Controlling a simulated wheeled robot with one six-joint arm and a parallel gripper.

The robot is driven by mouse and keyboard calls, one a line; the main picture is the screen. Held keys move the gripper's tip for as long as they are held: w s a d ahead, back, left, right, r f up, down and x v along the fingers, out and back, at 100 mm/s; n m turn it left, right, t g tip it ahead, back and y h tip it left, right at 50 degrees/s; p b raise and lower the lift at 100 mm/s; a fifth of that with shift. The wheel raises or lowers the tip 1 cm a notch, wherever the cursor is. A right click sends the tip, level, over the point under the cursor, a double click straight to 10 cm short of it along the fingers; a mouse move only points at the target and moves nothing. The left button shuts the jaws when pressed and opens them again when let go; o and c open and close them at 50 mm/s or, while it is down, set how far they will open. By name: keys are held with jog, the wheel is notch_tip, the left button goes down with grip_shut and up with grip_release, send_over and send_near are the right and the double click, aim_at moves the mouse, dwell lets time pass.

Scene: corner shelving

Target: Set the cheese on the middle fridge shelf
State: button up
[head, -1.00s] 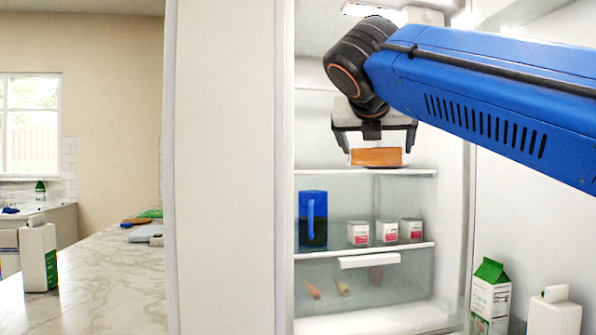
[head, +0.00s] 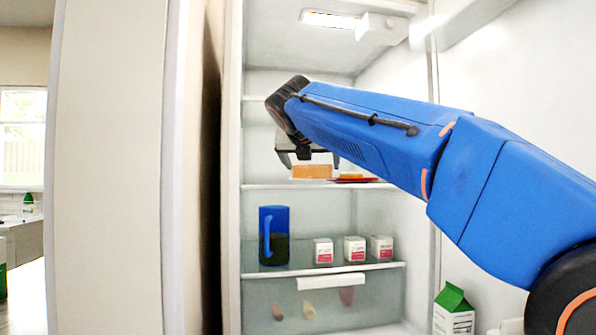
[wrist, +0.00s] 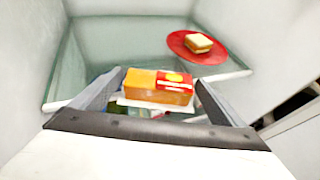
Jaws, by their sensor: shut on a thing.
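The cheese (head: 311,171) is an orange block. In the wrist view the cheese (wrist: 150,84) shows a red and yellow label and a white edge below. My gripper (head: 310,163) is shut on it, with one finger on each side. The cheese is inside the open fridge, close to the level of the middle fridge shelf (head: 270,187). I cannot tell whether it touches the shelf. My arm hides part of the shelf's right side.
A red plate (wrist: 185,48) with a sandwich (wrist: 199,42) stands on the middle shelf, to the right of the cheese. Below, a blue pitcher (head: 273,222) and several small cartons (head: 354,249) stand on the lower shelf. A green-topped carton (head: 453,312) is at the lower right.

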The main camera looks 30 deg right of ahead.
jog(key=w+d, duration=0.1)
jog(key=w, duration=0.4)
jog(key=w+d, duration=0.2)
jog(key=w, duration=0.4)
jog(key=w+d, duration=0.2)
jog(key=w, duration=0.3)
jog(key=shift+w, duration=0.4)
jog(key=shift+c, duration=0.2)
jog(key=shift+a+f, duration=0.1)
jog(key=shift+f, duration=0.65)
jog(key=o, duration=1.2)
jog(key=shift+c, duration=0.2)
jog(key=v, duration=1.2)
jog(key=shift+s+f, duration=0.1)
